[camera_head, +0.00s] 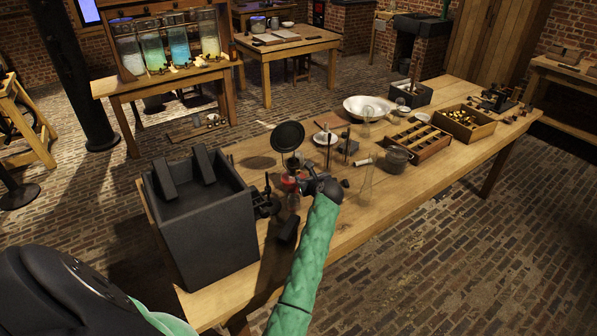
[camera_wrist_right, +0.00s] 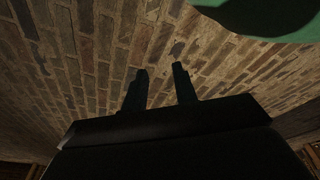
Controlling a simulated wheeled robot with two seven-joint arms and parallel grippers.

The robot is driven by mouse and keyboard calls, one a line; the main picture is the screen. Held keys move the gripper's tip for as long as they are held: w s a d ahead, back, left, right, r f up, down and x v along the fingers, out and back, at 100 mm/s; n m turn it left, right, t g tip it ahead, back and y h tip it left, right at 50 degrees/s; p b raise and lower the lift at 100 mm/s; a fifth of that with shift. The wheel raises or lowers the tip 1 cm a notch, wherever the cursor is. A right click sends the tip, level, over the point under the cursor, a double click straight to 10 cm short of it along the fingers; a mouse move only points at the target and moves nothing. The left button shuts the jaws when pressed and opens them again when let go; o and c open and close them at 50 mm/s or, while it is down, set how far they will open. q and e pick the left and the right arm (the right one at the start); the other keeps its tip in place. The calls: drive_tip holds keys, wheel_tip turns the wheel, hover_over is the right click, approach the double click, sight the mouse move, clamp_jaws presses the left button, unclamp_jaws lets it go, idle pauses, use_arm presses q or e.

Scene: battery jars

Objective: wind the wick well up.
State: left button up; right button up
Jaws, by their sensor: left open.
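A small lamp (camera_head: 289,180) with a red part stands on the long wooden table (camera_head: 239,305), just right of the big dark box. I cannot make out its wick or winding knob at this size. A round dark disc (camera_head: 287,136) stands upright just behind it. My left gripper (camera_head: 304,184) is at the right side of the lamp, with its green arm reaching up from the bottom. It is open; its fingers partly cover the lamp, and I cannot tell whether they touch it. My right gripper (camera_wrist_right: 160,86) has its fingers apart and empty over the brick floor in the right wrist view.
The large dark box (camera_head: 205,245) stands left of the lamp. A clear glass tube (camera_head: 367,184) stands close to the right of my left gripper. Farther right are a dark bowl (camera_head: 398,157), a wooden tray with compartments (camera_head: 419,146) and a white basin (camera_head: 368,107).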

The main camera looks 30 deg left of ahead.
sight(298, 172)
use_arm(q)
drive_tip(key=p+x, duration=0.1)
drive_tip(key=x, duration=0.4)
drive_tip(key=shift+a, duration=0.1)
drive_tip(key=shift+p+x, duration=0.4)
drive_tip(key=shift+x, duration=0.4)
use_arm(e)
drive_tip(key=shift+s+d+f, duration=0.2)
drive_tip(key=shift+s+f, duration=0.1)
drive_tip(key=shift+s, duration=0.4)
drive_tip(key=shift+s+d+f, duration=0.2)
drive_tip(key=shift+s+f, duration=0.05)
drive_tip(key=shift+s, duration=0.5)
drive_tip(key=shift+s+d+f, duration=0.2)
drive_tip(key=shift+s+f, duration=0.1)
drive_tip(key=shift+s, duration=0.4)
use_arm(q)
drive_tip(key=shift+f, duration=0.15)
clamp_jaws()
use_arm(e)
drive_tip(key=shift+r, duration=0.1)
